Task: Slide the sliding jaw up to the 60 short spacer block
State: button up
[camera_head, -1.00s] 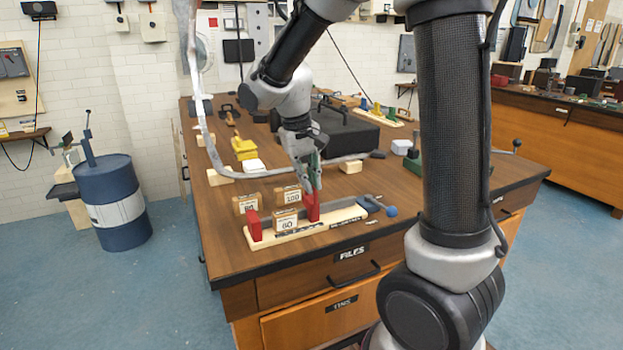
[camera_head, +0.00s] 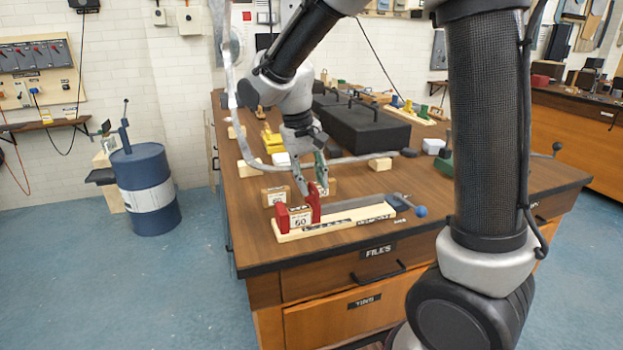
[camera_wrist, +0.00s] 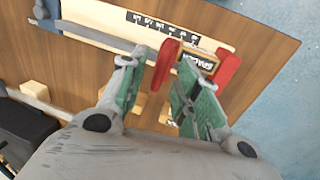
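The red sliding jaw (camera_head: 314,204) stands upright on the pale wooden vise base (camera_head: 345,219) on the bench; it also shows in the wrist view (camera_wrist: 165,68). The 60 short spacer block (camera_head: 300,221) sits between it and the red fixed jaw (camera_head: 282,217). The sliding jaw appears against or very close to the block; any thin gap cannot be made out. In the wrist view the block (camera_wrist: 199,64) lies beside the fixed jaw (camera_wrist: 228,70). My gripper (camera_head: 314,189) is at the sliding jaw's top, its fingers apart on either side (camera_wrist: 163,62).
Two other wooden spacer blocks, one at the left (camera_head: 275,195) and one partly hidden behind my gripper (camera_head: 326,187), stand behind the vise. A handle with a blue ball (camera_head: 421,211) sticks out at the right. A black case (camera_head: 365,128) lies farther back.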

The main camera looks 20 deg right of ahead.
notch_tip(320, 180, up, 12)
jog(key=a, duration=0.2)
jog(key=shift+a+f, duration=0.15)
jog(key=shift+a, duration=0.05)
dwell(0.4)
